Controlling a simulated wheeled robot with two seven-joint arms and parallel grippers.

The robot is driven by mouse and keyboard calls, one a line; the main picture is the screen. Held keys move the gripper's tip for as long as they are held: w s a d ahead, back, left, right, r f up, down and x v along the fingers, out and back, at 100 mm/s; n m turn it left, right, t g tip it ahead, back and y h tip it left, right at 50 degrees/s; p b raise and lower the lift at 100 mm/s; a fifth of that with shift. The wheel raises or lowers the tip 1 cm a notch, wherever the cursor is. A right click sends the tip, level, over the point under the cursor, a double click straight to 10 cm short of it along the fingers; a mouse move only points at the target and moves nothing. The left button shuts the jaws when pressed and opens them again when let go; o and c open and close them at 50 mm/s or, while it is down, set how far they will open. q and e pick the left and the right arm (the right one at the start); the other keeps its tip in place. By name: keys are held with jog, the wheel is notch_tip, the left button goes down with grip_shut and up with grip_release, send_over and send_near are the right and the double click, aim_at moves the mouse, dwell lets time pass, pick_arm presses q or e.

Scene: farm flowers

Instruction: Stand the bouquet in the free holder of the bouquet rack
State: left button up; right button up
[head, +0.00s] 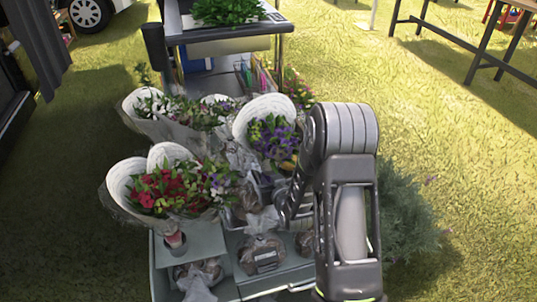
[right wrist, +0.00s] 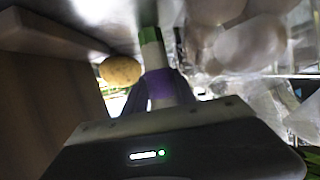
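The bouquet rack (head: 190,243) is a grey-green stand in the middle of the head view. A bouquet with purple and some yellow flowers in a white wrap (head: 262,112) is at its right side, near my right arm. My right arm comes in from the lower right and bends down over the rack; its gripper is hidden in the head view. In the right wrist view my right gripper (right wrist: 165,108) is at a white and green stalk-like thing (right wrist: 152,50) with a purple band; its fingers and grip are unclear. The free holder cannot be made out. My left gripper is out of view.
Bouquets with red flowers (head: 157,190) and white flowers (head: 150,105) fill the rack's left side. Brown wrapped bundles (head: 262,254) sit low at the front. A cart (head: 228,30) stands behind, and a green bush (head: 405,212) at the right.

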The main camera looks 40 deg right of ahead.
aim_at(270, 157)
grip_shut()
jog(key=shift+r, duration=0.1)
dwell(0.4)
notch_tip(270, 157, up, 9)
jog(key=p, duration=0.3)
jog(key=shift+r, duration=0.45)
